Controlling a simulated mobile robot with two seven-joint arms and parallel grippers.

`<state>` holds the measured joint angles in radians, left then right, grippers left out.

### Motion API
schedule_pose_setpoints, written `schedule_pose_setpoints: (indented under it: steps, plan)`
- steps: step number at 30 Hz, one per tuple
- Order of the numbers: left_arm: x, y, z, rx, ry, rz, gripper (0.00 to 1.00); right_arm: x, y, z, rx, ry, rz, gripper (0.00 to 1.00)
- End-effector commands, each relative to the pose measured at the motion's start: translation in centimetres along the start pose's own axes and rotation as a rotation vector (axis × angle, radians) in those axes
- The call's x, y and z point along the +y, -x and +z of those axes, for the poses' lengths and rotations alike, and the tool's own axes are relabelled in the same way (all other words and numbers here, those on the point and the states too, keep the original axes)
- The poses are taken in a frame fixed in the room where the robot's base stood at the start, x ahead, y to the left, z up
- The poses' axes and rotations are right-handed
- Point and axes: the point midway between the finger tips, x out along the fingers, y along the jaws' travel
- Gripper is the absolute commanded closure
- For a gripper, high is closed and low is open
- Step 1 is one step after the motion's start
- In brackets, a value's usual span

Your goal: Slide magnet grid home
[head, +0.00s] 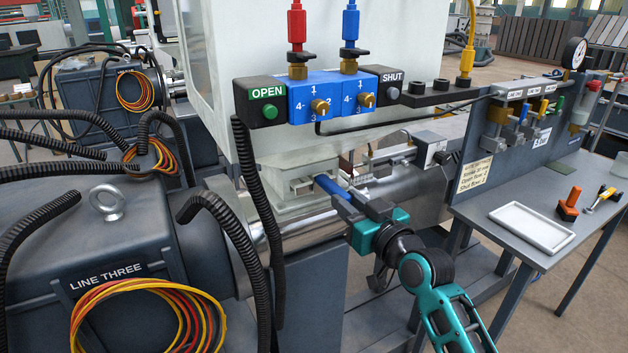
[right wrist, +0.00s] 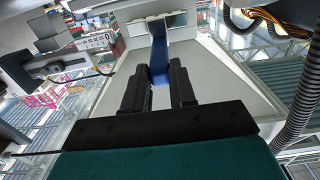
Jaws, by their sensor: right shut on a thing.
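The magnet grid's blue handle (head: 328,185) sticks out from the pale housing (head: 283,176) under the hopper. My right gripper (head: 342,200) is shut on this handle, reaching in from the lower right. In the right wrist view the blue handle (right wrist: 159,62) lies between the two dark fingers (right wrist: 160,82), and its far end meets the pale housing (right wrist: 204,62). The grid's bars are hidden, and I cannot tell how far in it sits. My left gripper is not in view.
Above are a green OPEN button (head: 269,112), blue valve blocks (head: 335,95) and a grey SHUT button (head: 393,93). A black corrugated hose (head: 262,210) hangs left of the housing. At right, a bench (head: 480,215) bears a white tray (head: 532,227) and an orange-handled tool (head: 569,204).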

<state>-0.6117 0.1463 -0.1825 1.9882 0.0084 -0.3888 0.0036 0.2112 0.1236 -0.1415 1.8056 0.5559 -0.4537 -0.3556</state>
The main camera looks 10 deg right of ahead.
Motion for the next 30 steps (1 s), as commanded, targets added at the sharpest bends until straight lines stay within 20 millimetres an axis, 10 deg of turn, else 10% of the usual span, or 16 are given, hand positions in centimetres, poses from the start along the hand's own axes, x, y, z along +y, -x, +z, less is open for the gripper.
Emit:
schedule_pose_setpoints:
  steps: [30]
  plan:
    - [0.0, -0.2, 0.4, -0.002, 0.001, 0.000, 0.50, 0.0, -1.7, -0.1, 0.005, -0.001, 0.001, 1.00]
